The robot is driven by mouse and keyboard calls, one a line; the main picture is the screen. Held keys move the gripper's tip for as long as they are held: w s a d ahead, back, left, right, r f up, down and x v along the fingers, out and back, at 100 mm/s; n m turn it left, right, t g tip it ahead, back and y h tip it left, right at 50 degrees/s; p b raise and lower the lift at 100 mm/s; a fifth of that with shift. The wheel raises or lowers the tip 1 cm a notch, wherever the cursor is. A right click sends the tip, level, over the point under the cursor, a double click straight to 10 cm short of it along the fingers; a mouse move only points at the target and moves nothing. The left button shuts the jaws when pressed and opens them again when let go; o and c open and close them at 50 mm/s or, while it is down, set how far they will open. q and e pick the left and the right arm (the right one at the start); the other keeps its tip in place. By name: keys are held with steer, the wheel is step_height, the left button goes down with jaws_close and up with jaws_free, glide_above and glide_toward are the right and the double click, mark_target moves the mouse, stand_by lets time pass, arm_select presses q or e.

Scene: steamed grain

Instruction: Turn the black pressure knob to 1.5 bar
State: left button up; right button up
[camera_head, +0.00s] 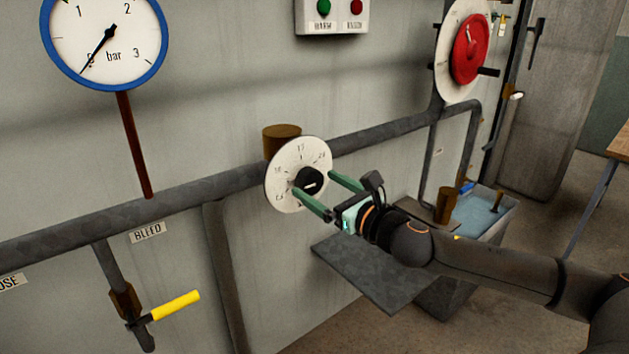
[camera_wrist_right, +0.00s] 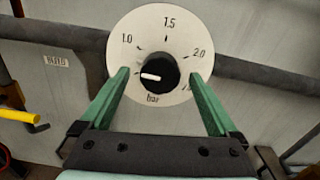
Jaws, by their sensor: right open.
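The black pressure knob (camera_head: 308,180) sits at the centre of a round white dial (camera_head: 282,163) on the wall pipe. In the right wrist view the knob (camera_wrist_right: 160,66) has a white mark pointing left, below the 1.0 label. The 1.5 label is at the top of the dial (camera_wrist_right: 168,15), and 2.0 is at the upper right. My right gripper (camera_head: 314,184) is open in front of the dial, with its green fingers on either side of the knob. A gap shows between each finger and the knob in the wrist view. My left gripper is not in view.
A blue-rimmed bar gauge (camera_head: 121,60) at the upper left has its needle at the low end. A red wheel (camera_head: 468,48) is at the upper right. A yellow-handled valve (camera_head: 174,305) hangs below the pipe (camera_head: 60,225). A grey shelf (camera_head: 365,275) is below my right gripper.

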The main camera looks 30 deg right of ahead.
steer(key=shift+w, duration=0.95)
steer(key=shift+w+a, duration=0.1)
steer(key=shift+w, duration=0.15)
steer(key=c, duration=1.4)
steer(key=shift+p, duration=0.3)
